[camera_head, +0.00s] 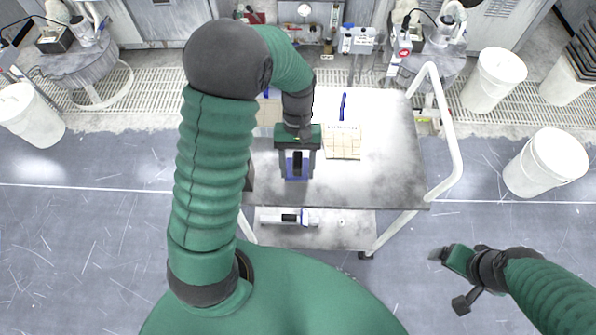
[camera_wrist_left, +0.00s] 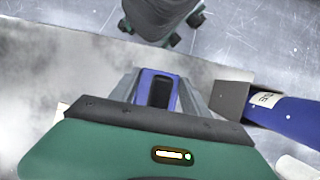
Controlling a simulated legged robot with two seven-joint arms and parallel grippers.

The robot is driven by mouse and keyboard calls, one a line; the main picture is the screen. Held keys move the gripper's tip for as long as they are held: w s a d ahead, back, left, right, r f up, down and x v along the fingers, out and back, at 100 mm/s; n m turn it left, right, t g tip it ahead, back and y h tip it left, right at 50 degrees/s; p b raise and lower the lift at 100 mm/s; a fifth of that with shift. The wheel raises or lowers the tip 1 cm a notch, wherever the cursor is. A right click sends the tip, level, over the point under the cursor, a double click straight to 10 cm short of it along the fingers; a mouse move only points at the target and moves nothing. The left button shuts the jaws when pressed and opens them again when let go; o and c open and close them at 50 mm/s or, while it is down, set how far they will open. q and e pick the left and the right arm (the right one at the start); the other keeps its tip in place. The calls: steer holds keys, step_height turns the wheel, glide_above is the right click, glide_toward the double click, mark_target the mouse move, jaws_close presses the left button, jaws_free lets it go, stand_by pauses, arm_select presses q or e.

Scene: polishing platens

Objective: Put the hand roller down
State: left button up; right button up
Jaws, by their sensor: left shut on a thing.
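My left gripper (camera_head: 297,172) is over the front left part of the grey cart top (camera_head: 385,165). It is shut on a blue thing with a dark slot, which I take to be the hand roller (camera_wrist_left: 157,88). In the left wrist view the thing sits between the two grey fingers. Most of it is hidden by the gripper, and I cannot tell whether it touches the cart top. My right gripper (camera_head: 447,257) is off to the right of the cart, over the floor. Its fingers are too small to judge.
A beige pad (camera_head: 342,142) and a blue tool (camera_head: 343,106) lie on the cart top. A blue handle with a white label (camera_wrist_left: 284,115) is right of my left gripper. The cart has a white rail (camera_head: 452,150). White buckets (camera_head: 545,163) stand on the floor.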

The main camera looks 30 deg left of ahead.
mark_target(297, 179)
arm_select(q)
steer(key=f, duration=0.3)
steer(key=shift+s+f, duration=0.1)
steer(key=shift+s, duration=0.15)
steer(key=shift+w, duration=0.15)
steer(key=shift+f, duration=0.15)
steer(key=shift+d, duration=0.1)
steer(key=shift+s+f, duration=0.2)
steer(key=shift+f, duration=0.1)
jaws_close()
steer(key=shift+d+f, duration=0.1)
steer(key=shift+f, duration=0.05)
steer(key=o, duration=1)
jaws_free()
steer(key=o, duration=0.3)
steer(key=shift+w+a+f, duration=0.15)
steer(key=shift+w+a, duration=0.05)
